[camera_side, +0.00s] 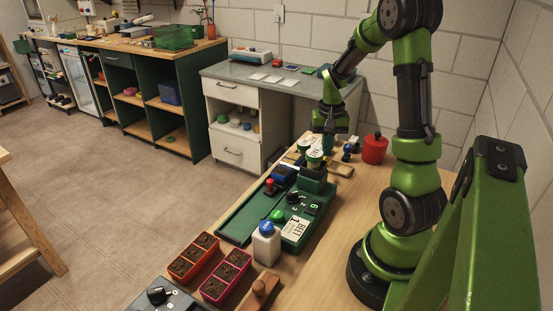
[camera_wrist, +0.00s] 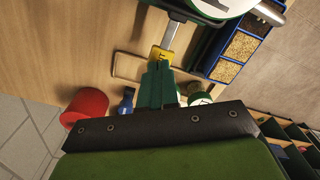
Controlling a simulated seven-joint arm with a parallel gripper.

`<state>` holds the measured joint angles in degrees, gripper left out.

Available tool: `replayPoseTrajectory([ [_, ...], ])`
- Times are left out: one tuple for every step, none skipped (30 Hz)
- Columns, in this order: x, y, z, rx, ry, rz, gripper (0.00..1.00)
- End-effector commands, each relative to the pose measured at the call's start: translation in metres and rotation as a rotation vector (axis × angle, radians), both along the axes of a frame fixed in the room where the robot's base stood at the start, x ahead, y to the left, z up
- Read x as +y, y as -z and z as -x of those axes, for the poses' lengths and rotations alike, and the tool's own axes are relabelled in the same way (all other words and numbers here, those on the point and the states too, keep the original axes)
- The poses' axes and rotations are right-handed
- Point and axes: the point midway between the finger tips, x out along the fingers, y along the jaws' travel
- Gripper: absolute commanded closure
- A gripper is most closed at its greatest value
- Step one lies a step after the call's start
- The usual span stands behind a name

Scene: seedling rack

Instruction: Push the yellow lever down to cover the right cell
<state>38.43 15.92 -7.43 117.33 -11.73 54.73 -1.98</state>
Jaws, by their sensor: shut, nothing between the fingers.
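The yellow lever (camera_wrist: 162,54) shows in the wrist view as a small yellow tab with a dark mark, at the end of a grey metal bar. My gripper (camera_wrist: 157,68) has its dark green fingers together and empty, their tips right at the tab's near edge. Whether they touch it I cannot tell. A blue tray (camera_wrist: 233,47) with several cells of tan grain lies to the right of the lever. In the side view my gripper (camera_side: 327,149) points down over the bench's far end. I cannot make out the lever or the right cell clearly there.
A red pot (camera_side: 375,148) and a small blue item (camera_side: 350,149) stand close by my gripper. A green-lidded white container (camera_side: 314,157) stands just in front. A green machine base (camera_side: 297,232), a blue-capped bottle (camera_side: 266,243) and soil trays (camera_side: 226,276) fill the nearer bench.

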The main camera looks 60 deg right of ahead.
Motion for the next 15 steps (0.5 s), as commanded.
replayPoseTrajectory([
  [0.0, 0.0, 0.0, 0.0, 0.0, 0.0, 1.0],
  [0.0, 0.0, 0.0, 0.0, 0.0, 0.0, 1.0],
  [0.0, 0.001, 0.0, 0.0, 0.0, 0.0, 1.0],
  [0.0, 0.002, 0.0, 0.0, 0.0, -0.001, 1.0],
  [0.0, 0.002, 0.0, 0.0, 0.0, -0.001, 1.0],
  [0.0, 0.004, 0.0, 0.0, 0.0, -0.001, 1.0],
  [0.0, 0.004, 0.0, 0.0, 0.0, -0.001, 1.0],
  [0.0, 0.005, 0.0, 0.001, -0.001, 0.0, 1.0],
  [0.0, 0.006, 0.0, 0.001, -0.001, 0.0, 1.0],
  [0.0, 0.007, 0.0, 0.001, 0.0, 0.0, 1.0],
  [0.0, 0.008, 0.0, 0.001, 0.0, 0.0, 1.0],
  [0.0, 0.009, 0.0, 0.001, 0.0, 0.0, 1.0],
  [0.0, 0.011, 0.0, 0.001, 0.0, 0.0, 1.0],
  [0.0, 0.011, 0.0, 0.001, 0.0, 0.0, 1.0],
  [0.0, 0.013, 0.0, 0.001, 0.0, 0.0, 1.0],
])
